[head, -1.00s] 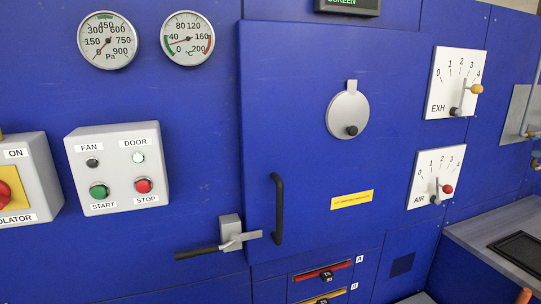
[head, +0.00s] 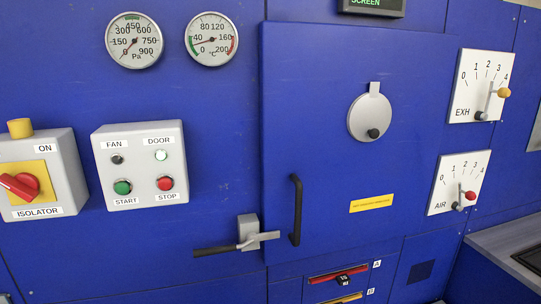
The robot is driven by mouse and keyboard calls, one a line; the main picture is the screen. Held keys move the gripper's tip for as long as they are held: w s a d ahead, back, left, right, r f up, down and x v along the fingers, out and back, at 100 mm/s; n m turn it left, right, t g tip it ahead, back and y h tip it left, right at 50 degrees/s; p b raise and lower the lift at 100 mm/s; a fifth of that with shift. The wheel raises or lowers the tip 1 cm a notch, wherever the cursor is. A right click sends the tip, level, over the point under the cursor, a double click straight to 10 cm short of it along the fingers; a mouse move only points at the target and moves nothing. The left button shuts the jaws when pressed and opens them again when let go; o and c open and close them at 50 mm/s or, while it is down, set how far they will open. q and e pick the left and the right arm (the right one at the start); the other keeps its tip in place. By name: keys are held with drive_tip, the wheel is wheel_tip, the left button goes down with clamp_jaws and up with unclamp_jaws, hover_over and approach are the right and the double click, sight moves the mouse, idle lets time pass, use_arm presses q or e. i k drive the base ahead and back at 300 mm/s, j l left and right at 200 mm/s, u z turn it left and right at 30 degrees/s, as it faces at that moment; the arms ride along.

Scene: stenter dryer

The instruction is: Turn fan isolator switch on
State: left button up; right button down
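The isolator box (head: 72,172) is a grey box at the left of the head view, labelled ISOLATOR below and ON at its upper right. Its red rotary knob (head: 22,186) sits on a yellow plate (head: 44,172). The knob's handle is tilted, with its visible end toward the left, not straight up at the ON label. The picture's left edge cuts the box. Neither of my grippers is in view.
A fan box (head: 148,190) with green start and red stop buttons stands just right of the isolator; its door lamp is lit white-green. A blue door with a black handle (head: 296,210) and a latch lever (head: 236,242) projects farther right. A worktop (head: 500,243) lies at lower right.

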sight(25, 185)
drive_tip(key=u, duration=1.4)
